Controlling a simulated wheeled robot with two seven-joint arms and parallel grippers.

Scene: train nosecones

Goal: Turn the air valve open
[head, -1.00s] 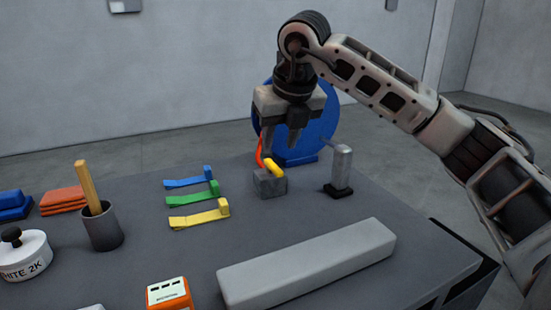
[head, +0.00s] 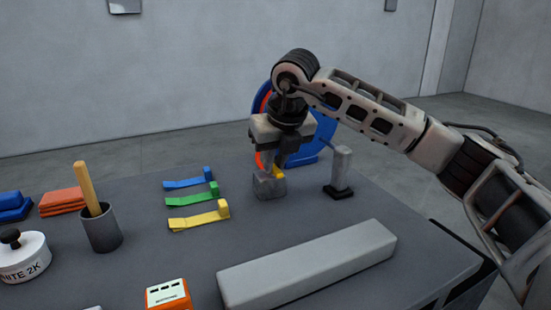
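The air valve is a small grey block (head: 269,187) with a yellow handle (head: 279,173) on top, at the back of the dark grey table. My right gripper (head: 271,160) points down right over the handle, its fingers at handle height. The fingers hide most of the handle, so only a short yellow end shows to their right. I cannot tell whether the fingers touch or grip it. My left gripper is not in view.
A blue hose reel (head: 322,140) stands behind the valve. A grey post (head: 341,170) is close to its right. Blue, green and yellow (head: 200,217) strips lie to its left. A long grey bar (head: 308,262) lies in front. A cup (head: 101,229) holds a stick.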

